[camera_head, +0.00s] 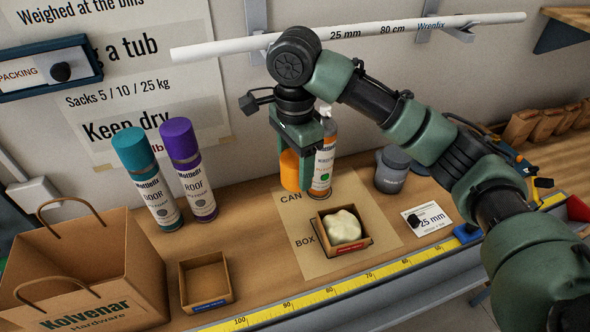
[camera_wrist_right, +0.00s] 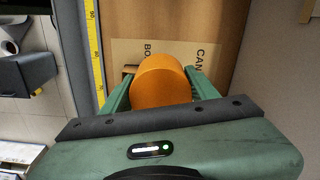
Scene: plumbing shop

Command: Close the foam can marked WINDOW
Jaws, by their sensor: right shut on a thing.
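My right gripper (camera_head: 290,168) is shut on an orange cap (camera_head: 289,171), held upright just left of a foam can. The cap also shows between both fingers in the right wrist view (camera_wrist_right: 161,82). The foam can (camera_head: 323,163), orange and white with a green spot, stands upright at the back of the mat near the word CAN. Its label is too small to read and partly hidden by the gripper. A pale top shows, without an orange cap on it. I cannot tell whether the held cap touches the can. My left gripper is not in view.
The mat (camera_head: 289,222) also carries a small box (camera_head: 346,246) with a pale foam lump. An empty box (camera_head: 206,281), paper bag (camera_head: 85,270) and dark grey pot (camera_head: 391,170) stand around. A yellow ruler edges the bench.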

